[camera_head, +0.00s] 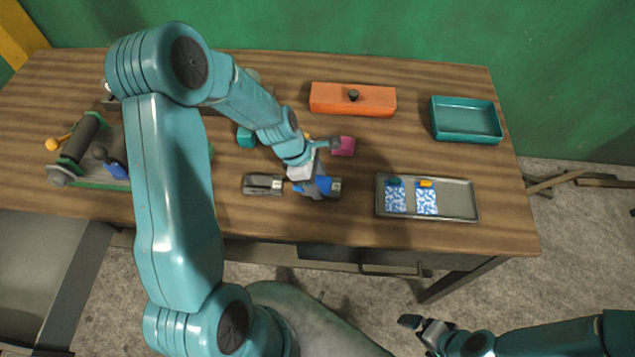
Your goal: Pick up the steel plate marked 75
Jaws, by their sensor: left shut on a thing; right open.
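My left gripper (322,179) is over the middle of the wooden table, shut on a small grey metal piece (335,187) that is partly hidden by the gripper. Blue shows beside this piece. A similar grey metal piece (263,184) with dark marks lies on the table just left of the gripper. No number can be read on either piece, so I cannot tell which is the plate marked 75. My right gripper (424,325) is open and empty, low at the right, in front of the table and apart from it.
A metal tray (458,201) with two blue-and-white patterned pads stands right of my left gripper. Behind are a magenta block (343,146), an orange box (372,100) and an empty teal tray (466,120). A roller fixture (85,140) stands at left. The front right table edge is clear.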

